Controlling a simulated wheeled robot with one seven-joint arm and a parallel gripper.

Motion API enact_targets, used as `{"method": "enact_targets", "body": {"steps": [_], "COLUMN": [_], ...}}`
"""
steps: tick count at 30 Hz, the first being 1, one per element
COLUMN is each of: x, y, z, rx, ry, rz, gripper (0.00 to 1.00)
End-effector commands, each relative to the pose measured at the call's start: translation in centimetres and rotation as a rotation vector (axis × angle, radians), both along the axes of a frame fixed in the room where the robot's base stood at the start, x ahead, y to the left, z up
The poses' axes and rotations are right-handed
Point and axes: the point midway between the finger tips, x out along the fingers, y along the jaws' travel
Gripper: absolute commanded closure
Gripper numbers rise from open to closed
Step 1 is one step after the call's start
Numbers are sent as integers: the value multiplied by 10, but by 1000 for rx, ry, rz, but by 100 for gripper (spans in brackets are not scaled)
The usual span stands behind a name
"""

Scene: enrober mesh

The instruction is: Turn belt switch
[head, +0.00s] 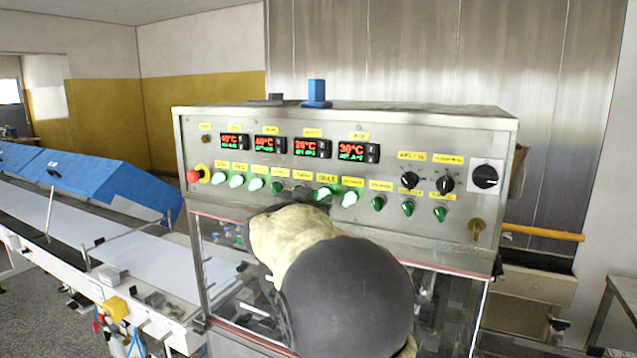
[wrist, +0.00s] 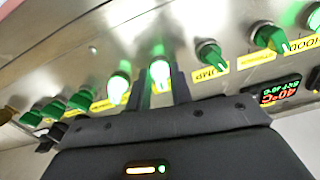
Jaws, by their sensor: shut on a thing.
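A row of green rotary switches runs along the slanted front of the steel control panel (head: 340,135). In the wrist view my gripper (wrist: 159,75) is shut on a lit green switch (wrist: 158,66), with one dark finger on each side of it. By its place in the row, this is the lit switch (head: 324,194) just above my arm in the head view. Its yellow label (head: 326,179) is too small to read surely.
Another lit switch (wrist: 118,88) and an unlit one (wrist: 210,52) flank the held switch. Red temperature displays (head: 312,148) sit above the row. A red emergency button (head: 193,176) is at the panel's left. A conveyor (head: 150,255) with a blue cover (head: 95,178) extends left.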

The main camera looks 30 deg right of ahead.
Motion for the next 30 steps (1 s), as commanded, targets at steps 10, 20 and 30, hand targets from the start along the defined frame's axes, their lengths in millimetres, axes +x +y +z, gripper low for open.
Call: {"method": "enact_targets", "body": {"steps": [10, 20, 30], "x": [0, 0, 0], "y": [0, 0, 0], "z": [8, 5, 2], "rx": [-195, -351, -416], "ry": [253, 450, 529], "rz": [1, 1, 1], "gripper": [100, 100, 100]}}
